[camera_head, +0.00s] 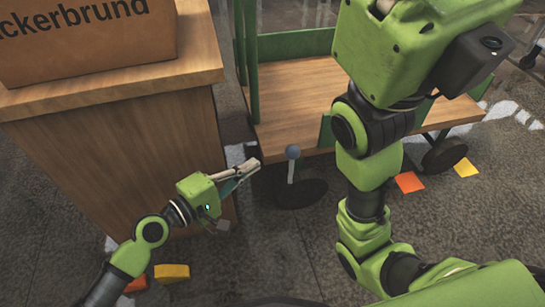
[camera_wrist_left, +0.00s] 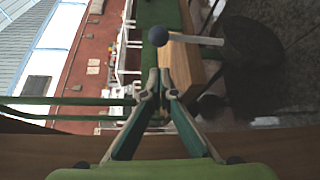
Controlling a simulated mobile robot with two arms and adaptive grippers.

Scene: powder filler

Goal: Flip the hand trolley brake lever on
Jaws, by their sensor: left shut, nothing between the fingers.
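The brake lever (camera_head: 292,153) has a blue-grey ball knob on a pale rod and stands upright beside the trolley's wooden deck. It also shows in the left wrist view, where the knob (camera_wrist_left: 158,36) is just beyond the fingertips and the rod (camera_wrist_left: 195,41) runs right. The hand trolley (camera_head: 300,90) has a wooden deck and green frame. My left gripper (camera_head: 255,166) is shut and empty, just left of the lever with a small gap in the head view. It also shows in the left wrist view (camera_wrist_left: 161,75). My right gripper is not visible; my right arm covers part of the trolley.
A wooden cabinet (camera_head: 110,140) with a cardboard box (camera_head: 85,45) on it stands left, close to my left arm. A black wheel (camera_head: 443,155) is at the trolley's right. Orange (camera_head: 409,182) and yellow (camera_head: 465,168) pieces lie on the dark floor.

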